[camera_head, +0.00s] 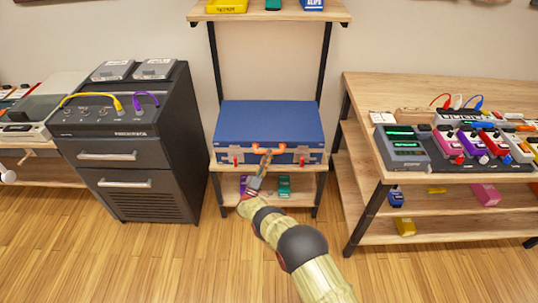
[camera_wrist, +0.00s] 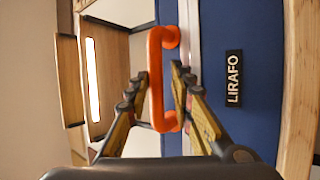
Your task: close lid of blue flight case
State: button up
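The blue flight case (camera_head: 268,120) sits on the middle level of the wooden shelf. Its blue lid appears down over the body, but I cannot tell whether it is fully shut. An orange handle (camera_head: 282,149) is at the front, with red latches on both sides. My gripper (camera_head: 264,164) is at the handle's left part. In the wrist view, the handle (camera_wrist: 155,85) shows between my gripper's fingers (camera_wrist: 158,78). The fingers are apart, one on each side of the bar, with a gap on the right. The case's blue face with a "LIRAFO" label (camera_wrist: 234,78) is beside them.
A dark drawer cabinet (camera_head: 130,150) stands left of the shelf. A wooden table (camera_head: 362,95) with several pedals stands to the right. An upper shelf board (camera_head: 270,15) is above the case. Small boxes lie on the board below. The wooden floor in front is clear.

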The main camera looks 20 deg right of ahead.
jog(key=v, duration=1.1)
jog(key=shift+d, duration=0.15)
